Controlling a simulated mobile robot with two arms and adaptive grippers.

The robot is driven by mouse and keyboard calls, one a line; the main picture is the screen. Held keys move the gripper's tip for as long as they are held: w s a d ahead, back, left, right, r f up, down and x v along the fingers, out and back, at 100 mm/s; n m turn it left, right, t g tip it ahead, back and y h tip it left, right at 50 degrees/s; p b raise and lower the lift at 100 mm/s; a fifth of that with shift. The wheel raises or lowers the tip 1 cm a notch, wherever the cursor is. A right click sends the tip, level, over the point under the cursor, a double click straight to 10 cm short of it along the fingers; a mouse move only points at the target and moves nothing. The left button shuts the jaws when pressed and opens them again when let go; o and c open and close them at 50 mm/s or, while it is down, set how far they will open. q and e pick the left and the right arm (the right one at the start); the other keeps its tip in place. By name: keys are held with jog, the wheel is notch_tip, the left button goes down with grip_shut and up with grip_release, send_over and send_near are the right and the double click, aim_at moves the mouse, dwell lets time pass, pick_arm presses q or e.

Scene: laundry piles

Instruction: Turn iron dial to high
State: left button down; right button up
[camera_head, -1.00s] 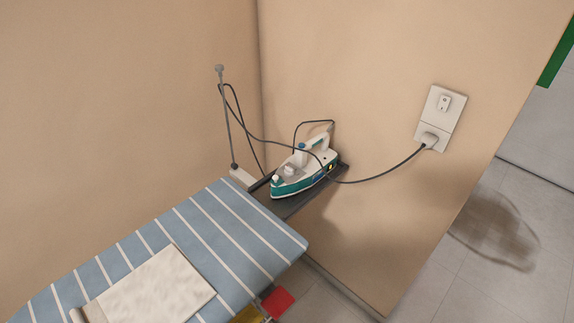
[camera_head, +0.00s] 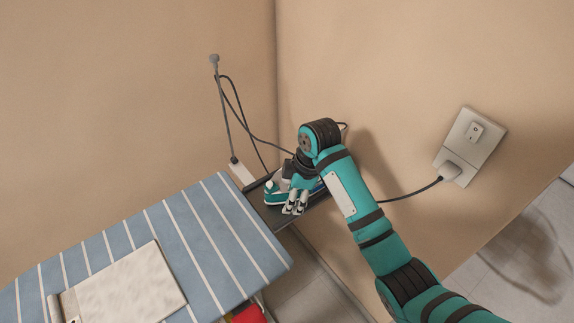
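The white and teal iron (camera_head: 275,197) sits on the dark shelf (camera_head: 279,216) at the end of the ironing board. My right arm comes in from the lower right and covers most of the iron; only its front part shows. The iron's dial cannot be made out. My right gripper (camera_head: 295,208) points down at the near side of the iron. Its fingers look close together, but I cannot tell whether they touch the iron or how far they are open. My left gripper is not in view.
The striped blue ironing board (camera_head: 215,235) holds a folded pale cloth (camera_head: 130,285). The iron's cord (camera_head: 410,193) runs to a wall outlet (camera_head: 470,145) at the right. A thin grey pole (camera_head: 223,110) with a cable stands behind the iron. Walls close off the back.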

jog(key=w+a+r+n+h, duration=0.1)
jog(key=w+r+n, duration=0.3)
jog(key=r, duration=0.4)
jog(key=w+a+r+n+h, duration=0.1)
jog(key=w+r+n+h, duration=0.2)
jog(key=r, duration=0.6)
jog(key=shift+g+y, duration=0.3)
jog(key=shift+y, duration=0.4)
jog(key=f+p, duration=0.1)
jog(key=f, duration=0.4)
jog(key=w+f+p, duration=0.1)
jog(key=f, duration=0.5)
jog(key=f+p, duration=0.1)
jog(key=f, duration=0.4)
jog(key=shift+w+d+f, duration=0.15)
jog(key=shift+d+f, duration=0.05)
jog(key=shift+f, duration=0.7)
grip_shut()
